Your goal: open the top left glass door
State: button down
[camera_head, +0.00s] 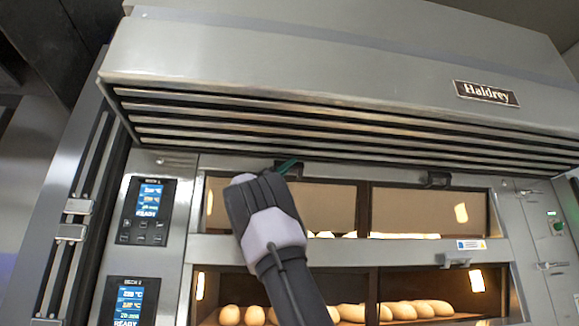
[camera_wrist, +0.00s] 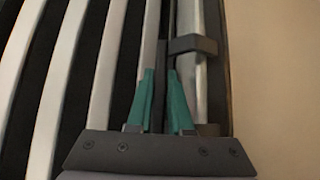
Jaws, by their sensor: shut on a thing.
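The top left glass door (camera_head: 328,208) is a tan-lit pane in the upper deck. It looks shut, level with the pane to its right. My arm covers its left part. My gripper (camera_head: 287,167) is at the door's top edge, under the hood. In the head view the handle is mostly hidden behind my gripper.
The slatted hood (camera_head: 330,115) juts out close above my gripper. The top right glass door (camera_head: 430,210) has its own dark handle (camera_head: 436,180). The lower deck holds several loaves (camera_head: 405,309). Control panels (camera_head: 147,211) stand at the left.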

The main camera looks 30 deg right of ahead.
jog(key=m+g, duration=0.2)
jog(key=f+m+g, duration=0.1)
jog(key=m+g, duration=0.2)
jog(key=f+m+g+y, duration=0.1)
jog(key=m+g, duration=0.2)
jog(key=shift+s+a, duration=0.1)
jog(key=shift+s, duration=0.05)
jog(key=shift+f+m+g+y, duration=0.25)
jog(key=shift+m+g+y, duration=0.25)
jog(key=shift+m+g, duration=0.6)
jog(key=shift+f+m+g+y, duration=0.2)
jog(key=shift+m+g+y, duration=0.45)
jog(key=shift+m, duration=0.65)
jog(key=shift+f+m+g+y, duration=0.25)
jog(key=shift+m+g+y, duration=0.1)
jog(key=shift+m+g, duration=0.8)
jog(key=c, duration=1.1)
grip_release()
